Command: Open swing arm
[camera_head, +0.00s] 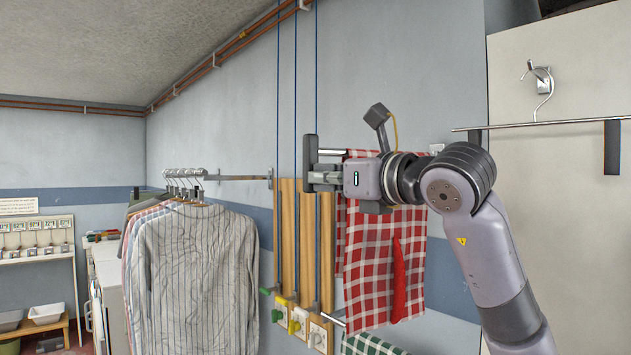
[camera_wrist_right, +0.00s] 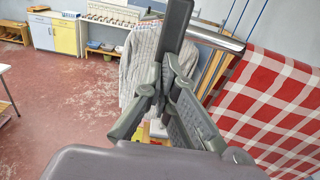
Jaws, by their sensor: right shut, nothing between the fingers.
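The swing arm that I take for the task's one is a thin metal bar (camera_head: 331,152) beside the wall, carrying a red checked cloth (camera_head: 375,262). In the wrist view the bar (camera_wrist_right: 222,40) runs behind my fingers, with the cloth (camera_wrist_right: 265,110) on the right. My right gripper (camera_head: 312,178) comes from the right, level with the bar's left end. Its fingers (camera_wrist_right: 170,75) are shut and empty. My left gripper is not in view.
Striped shirts (camera_head: 195,270) hang from a wall rail (camera_head: 238,178) to the left. Wooden slats (camera_head: 288,230) and blue cords stand between shirts and cloth. Another rail (camera_head: 560,124) with dark end pieces is at right. The red floor (camera_wrist_right: 75,110) is open on the left.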

